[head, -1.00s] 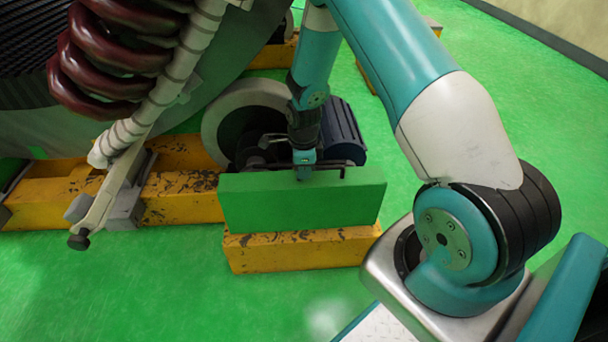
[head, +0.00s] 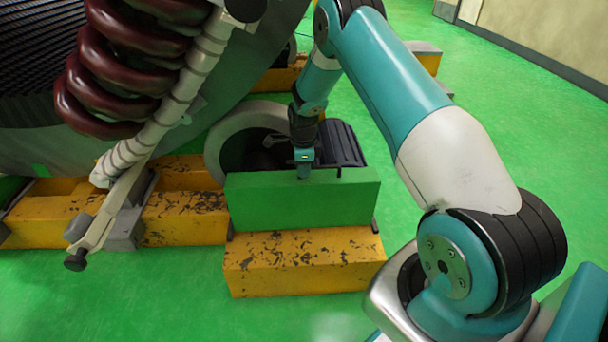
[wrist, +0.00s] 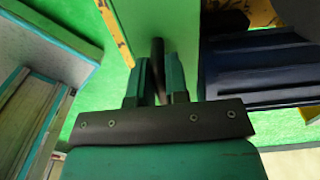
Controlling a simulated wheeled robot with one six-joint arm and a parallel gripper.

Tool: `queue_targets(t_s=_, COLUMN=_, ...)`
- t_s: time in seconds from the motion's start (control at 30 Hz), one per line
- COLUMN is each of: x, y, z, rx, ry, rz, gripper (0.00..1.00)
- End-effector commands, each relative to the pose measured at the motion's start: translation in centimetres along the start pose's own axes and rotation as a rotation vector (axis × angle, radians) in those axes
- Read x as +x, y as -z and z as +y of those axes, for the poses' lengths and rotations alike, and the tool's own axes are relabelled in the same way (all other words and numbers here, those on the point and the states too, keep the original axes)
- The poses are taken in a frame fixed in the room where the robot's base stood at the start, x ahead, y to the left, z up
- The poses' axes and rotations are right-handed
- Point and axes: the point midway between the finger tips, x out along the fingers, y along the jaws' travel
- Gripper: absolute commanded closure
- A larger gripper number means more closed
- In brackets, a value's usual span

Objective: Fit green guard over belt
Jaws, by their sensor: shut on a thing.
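The green guard (head: 300,205), a long box-shaped cover, stands upright behind the front yellow block in the head view. My gripper (head: 304,172) is at its top edge, shut on the guard by a dark bar, which also shows between the fingers (wrist: 160,75) in the wrist view. The guard's green face (wrist: 180,25) lies beside the fingers there. Behind it are the dark blue ribbed motor (head: 342,145) and a grey round rim (head: 222,140). The belt cannot be made out; the guard covers that area. I cannot tell whether the guard touches its base.
The yellow block (head: 300,270) stands in front of the guard. A worn yellow beam (head: 182,225) runs left, with a grey bracket (head: 125,225) on it. Dark red coils (head: 115,70) and a pale ribbed arm hang at upper left.

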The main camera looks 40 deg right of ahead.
Motion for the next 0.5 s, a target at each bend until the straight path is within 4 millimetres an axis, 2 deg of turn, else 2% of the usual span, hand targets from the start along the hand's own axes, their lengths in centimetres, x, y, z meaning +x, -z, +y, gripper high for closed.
queue_targets(t_s=0.2, x=-0.12, y=-0.02, z=-0.69, rx=0.0, ry=0.003, rz=-0.001, gripper=1.0)
queue_targets(t_s=0.5, x=-0.14, y=-0.02, z=-0.71, rx=0.0, ry=0.002, rz=-0.001, gripper=1.0)
